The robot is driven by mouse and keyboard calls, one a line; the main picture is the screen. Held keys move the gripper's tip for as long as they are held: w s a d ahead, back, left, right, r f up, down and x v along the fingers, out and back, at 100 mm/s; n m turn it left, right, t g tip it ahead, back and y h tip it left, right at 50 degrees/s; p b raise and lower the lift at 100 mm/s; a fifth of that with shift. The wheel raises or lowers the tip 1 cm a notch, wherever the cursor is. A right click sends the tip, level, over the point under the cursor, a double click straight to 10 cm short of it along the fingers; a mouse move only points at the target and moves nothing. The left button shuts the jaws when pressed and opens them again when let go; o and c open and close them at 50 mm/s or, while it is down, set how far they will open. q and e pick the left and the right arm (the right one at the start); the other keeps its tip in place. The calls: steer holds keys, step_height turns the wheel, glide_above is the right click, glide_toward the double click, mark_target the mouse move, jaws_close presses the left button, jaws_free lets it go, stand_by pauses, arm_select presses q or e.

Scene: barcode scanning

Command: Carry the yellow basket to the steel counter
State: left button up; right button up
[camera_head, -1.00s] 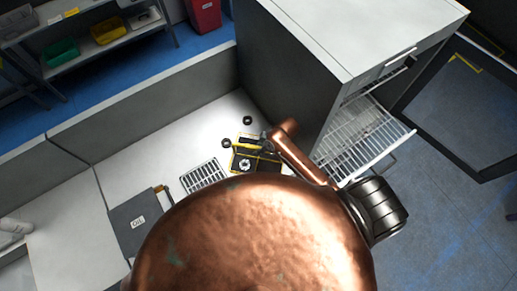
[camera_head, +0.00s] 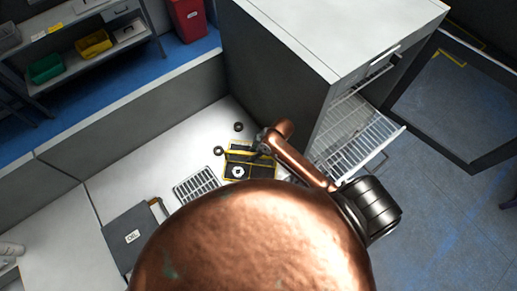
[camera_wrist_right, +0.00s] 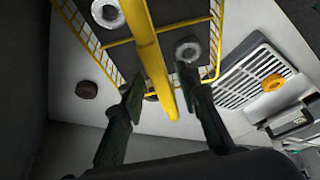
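The yellow basket (camera_head: 231,180) stands on a light surface beside the tall grey cabinet. It has a dark floor, and a pale ring lies inside. In the right wrist view its thick yellow handle bar (camera_wrist_right: 152,62) runs between the fingers of my right gripper (camera_wrist_right: 158,82). The fingers are apart, with a gap visible beside the bar. In the head view the right gripper (camera_head: 262,143) is over the basket's far side. My left gripper is not in view. A light counter surface (camera_head: 65,240) shows at lower left; I cannot tell whether it is the steel counter.
The cabinet (camera_head: 285,90) has an open door and a pulled-out wire rack (camera_head: 355,140) close to my right arm. A metal grille (camera_head: 196,184), a dark labelled box (camera_head: 133,236) and small black rings (camera_head: 238,127) lie around the basket. A low wall (camera_head: 140,115) runs behind.

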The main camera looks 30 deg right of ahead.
steer(key=b+v, duration=0.1)
steer(key=v, duration=0.8)
steer(key=shift+d+r, duration=0.1)
steer(key=shift+r, duration=0.05)
steer(key=shift+s, duration=0.1)
